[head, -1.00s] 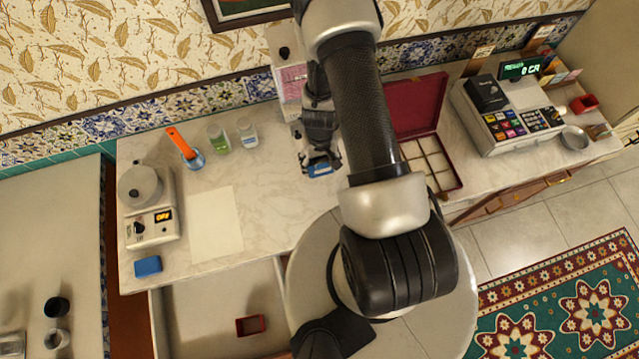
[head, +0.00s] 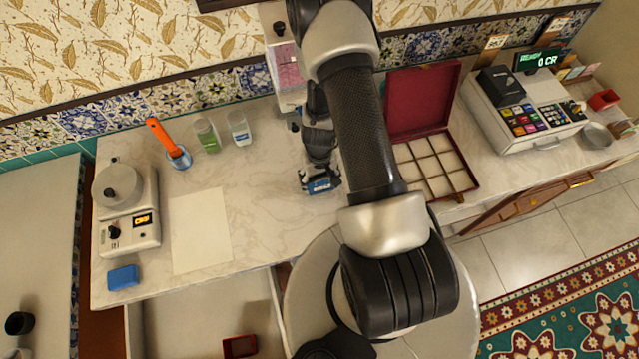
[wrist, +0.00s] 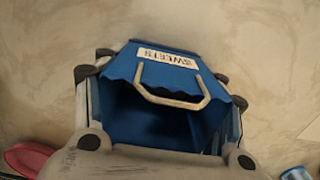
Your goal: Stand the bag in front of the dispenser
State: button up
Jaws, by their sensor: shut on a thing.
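The blue bag (head: 322,186) is in my gripper (head: 319,179), over the marble counter (head: 262,215). In the wrist view the bag (wrist: 160,130) shows its open top, a pale rope handle and a label reading "SWEETS". My gripper's fingers are on either side of it. The dispenser (head: 288,76), with a pink panel and a black knob, stands against the back wall, behind and left of the bag. My arm hides part of the area beside it. I cannot tell whether the bag's base touches the counter.
To the right are an open red compartment box (head: 432,165) and a cash register (head: 523,115). To the left are a green-labelled jar (head: 207,136), a clear glass (head: 239,129), an orange-handled scoop (head: 165,140), a scale (head: 127,215), a white sheet (head: 202,232) and a blue block (head: 123,277).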

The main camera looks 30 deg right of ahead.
jog(key=shift+f, duration=0.1)
jog(key=shift+f, duration=0.25)
jog(key=o, duration=0.9)
jog(key=shift+r, duration=0.1)
jog(key=shift+r, duration=0.1)
